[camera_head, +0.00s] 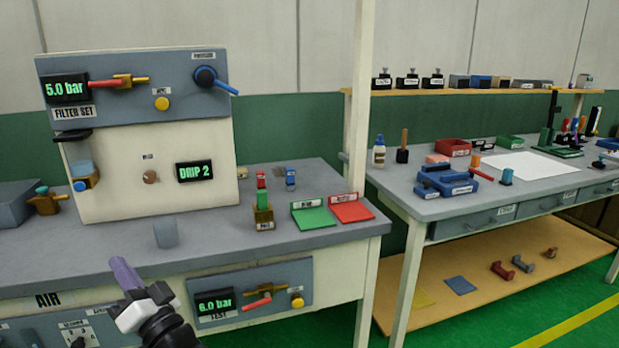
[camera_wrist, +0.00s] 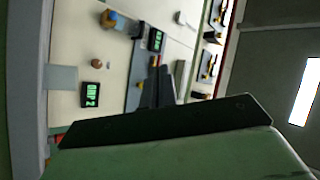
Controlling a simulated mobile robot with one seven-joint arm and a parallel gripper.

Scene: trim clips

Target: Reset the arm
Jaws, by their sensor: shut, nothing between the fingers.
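My gripper (camera_wrist: 154,80) shows in the wrist view as two dark fingers close together, with nothing between them. In the head view my arm comes in from the bottom edge, and its purple-grey end (camera_head: 124,274) points up and left in front of the left bench's front edge. It looks apart from the bench things, though its exact distance is hard to tell. The wrist view is turned on its side and looks toward the white filter panel, with the green-lit DRIP 2 display (camera_wrist: 91,95).
The right bench (camera_head: 400,190) holds several tools.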

